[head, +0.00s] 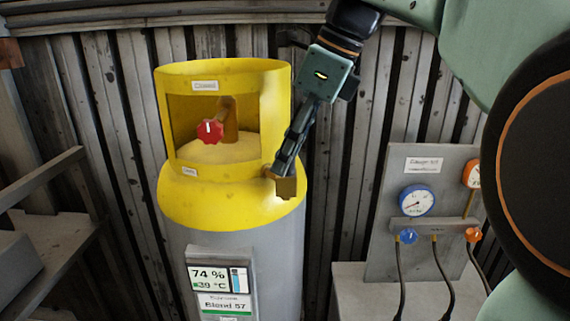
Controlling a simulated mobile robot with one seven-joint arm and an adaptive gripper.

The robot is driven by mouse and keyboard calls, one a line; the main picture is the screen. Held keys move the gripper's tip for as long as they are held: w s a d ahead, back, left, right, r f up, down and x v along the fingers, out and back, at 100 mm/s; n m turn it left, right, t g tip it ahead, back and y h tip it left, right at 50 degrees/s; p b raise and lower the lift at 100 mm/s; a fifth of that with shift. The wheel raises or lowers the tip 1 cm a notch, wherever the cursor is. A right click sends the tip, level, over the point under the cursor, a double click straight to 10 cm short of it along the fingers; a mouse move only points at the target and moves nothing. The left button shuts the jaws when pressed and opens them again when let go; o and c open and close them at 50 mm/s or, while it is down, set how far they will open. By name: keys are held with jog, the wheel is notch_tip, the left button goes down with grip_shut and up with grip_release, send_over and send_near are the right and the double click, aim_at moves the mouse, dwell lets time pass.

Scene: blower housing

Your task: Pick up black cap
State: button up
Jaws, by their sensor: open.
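My gripper (282,166) reaches down from the upper right, its dark fingers seen nearly edge-on. It is open, with its tips right by a brass fitting (286,187) on the right side of the yellow collar of a gas cylinder (175,198). I cannot tell whether the tips touch the fitting. I cannot make out a black cap; the dark fingers cover the area just above the fitting and could hide one.
A red valve knob (210,131) sits inside the collar's opening. A display panel (219,281) is on the cylinder's grey body. At right, a gauge board (437,170) carries gauges, knobs and hanging hoses. A corrugated wall stands close behind.

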jog(key=shift+a+f, duration=0.15)
jog(key=shift+f, duration=0.2)
jog(key=shift+c, duration=0.3)
jog(key=c, duration=1)
jog(key=shift+r, duration=0.15)
